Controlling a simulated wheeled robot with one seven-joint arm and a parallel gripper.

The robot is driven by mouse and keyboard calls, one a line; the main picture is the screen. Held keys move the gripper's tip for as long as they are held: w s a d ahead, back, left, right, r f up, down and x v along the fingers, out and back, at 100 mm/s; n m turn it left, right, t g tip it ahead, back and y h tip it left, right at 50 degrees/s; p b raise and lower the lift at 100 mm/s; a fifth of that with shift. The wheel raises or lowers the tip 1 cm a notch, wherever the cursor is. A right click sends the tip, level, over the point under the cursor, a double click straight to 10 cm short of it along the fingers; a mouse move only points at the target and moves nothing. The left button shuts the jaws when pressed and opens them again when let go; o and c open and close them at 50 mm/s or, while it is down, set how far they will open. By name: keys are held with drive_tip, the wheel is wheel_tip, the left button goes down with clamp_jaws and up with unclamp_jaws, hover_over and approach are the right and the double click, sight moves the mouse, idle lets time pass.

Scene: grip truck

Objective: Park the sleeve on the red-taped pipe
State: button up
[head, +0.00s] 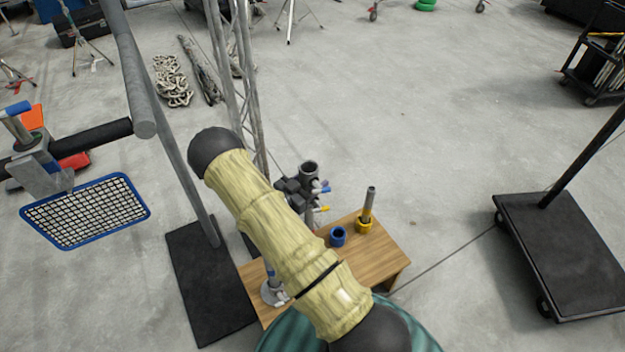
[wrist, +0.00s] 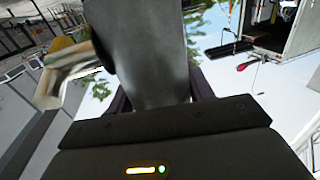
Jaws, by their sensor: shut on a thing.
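In the wrist view my gripper (wrist: 157,98) is shut on a large dark grey piece (wrist: 150,45), which looks like the sleeve and blocks much of that view. In the head view I cannot clearly make out my gripper. A dark, hollow-topped tube (head: 310,168) stands just right of my yellow-clad arm; I cannot tell whether it is the held sleeve. On the wooden table, a grey upright pipe (head: 369,203) rises from a yellow collar. A second pipe (head: 271,272) with blue on it stands on a round grey base, partly behind my arm. I see no clear red tape.
A blue ring (head: 338,238) sits on the wooden table (head: 385,250) left of the yellow collar. A black flat cart (head: 555,255) is at right. A blue-framed mesh (head: 90,212) and a grey post (head: 170,130) on a black base are at left. Open floor lies beyond the table.

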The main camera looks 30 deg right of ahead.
drive_tip(key=shift+f+b, duration=0.85)
drive_tip(key=shift+f, duration=0.25)
idle(1.0)
drive_tip(key=o, duration=1.5)
drive_tip(key=b+v, duration=0.1)
drive_tip(key=v, duration=1.6)
drive_tip(key=shift+a, duration=0.25)
